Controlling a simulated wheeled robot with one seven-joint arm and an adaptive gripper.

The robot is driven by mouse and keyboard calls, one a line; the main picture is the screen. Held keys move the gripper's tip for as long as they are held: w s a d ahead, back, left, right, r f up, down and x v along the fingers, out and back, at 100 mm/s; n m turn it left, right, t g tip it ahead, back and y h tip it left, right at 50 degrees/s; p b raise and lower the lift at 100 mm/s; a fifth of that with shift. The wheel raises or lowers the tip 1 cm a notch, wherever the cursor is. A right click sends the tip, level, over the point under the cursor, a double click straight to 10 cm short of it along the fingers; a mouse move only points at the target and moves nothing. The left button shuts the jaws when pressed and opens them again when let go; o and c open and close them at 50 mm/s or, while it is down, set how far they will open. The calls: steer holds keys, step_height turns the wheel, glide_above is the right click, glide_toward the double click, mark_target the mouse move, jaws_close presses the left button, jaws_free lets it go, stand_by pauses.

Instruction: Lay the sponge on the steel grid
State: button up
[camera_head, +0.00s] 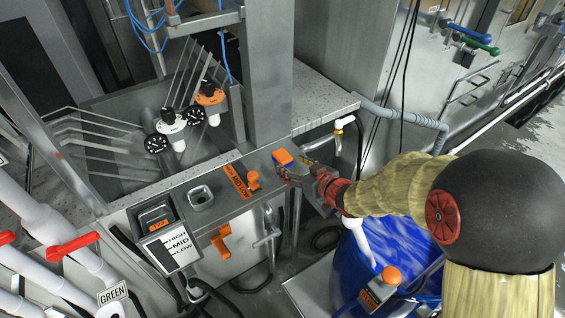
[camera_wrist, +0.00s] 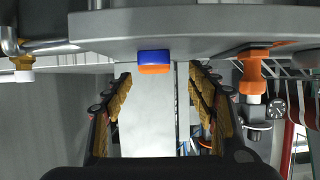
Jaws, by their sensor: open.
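The sponge (camera_head: 282,157), a small blue and orange block, lies on the grey steel counter (camera_head: 225,205), near its right end. It also shows in the wrist view (camera_wrist: 154,62), just beyond and between the fingertips. My gripper (camera_head: 290,174) is open and empty beside the sponge, its fingers pointing at it. In the wrist view my gripper (camera_wrist: 159,80) has a finger on each side with a clear gap between them. Bare metal bars (camera_head: 100,140) at the left behind the counter look like the steel grid, though I cannot be certain.
An orange-handled valve (camera_head: 253,180) stands on the counter left of the sponge. A steel post (camera_head: 264,75) rises behind it. Black and orange gauge fittings (camera_head: 172,125) stand near the bars. A blue drum (camera_head: 400,245) is below my arm.

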mark_target(286, 158)
steer(key=x, duration=0.3)
steer(key=b+x, duration=0.1)
steer(key=x, duration=0.1)
steer(key=shift+w+d+r, duration=0.1)
steer(key=shift+w, duration=0.45)
steer(key=c, duration=0.3)
steer(key=c, duration=0.8)
steer(key=shift+c, duration=0.2)
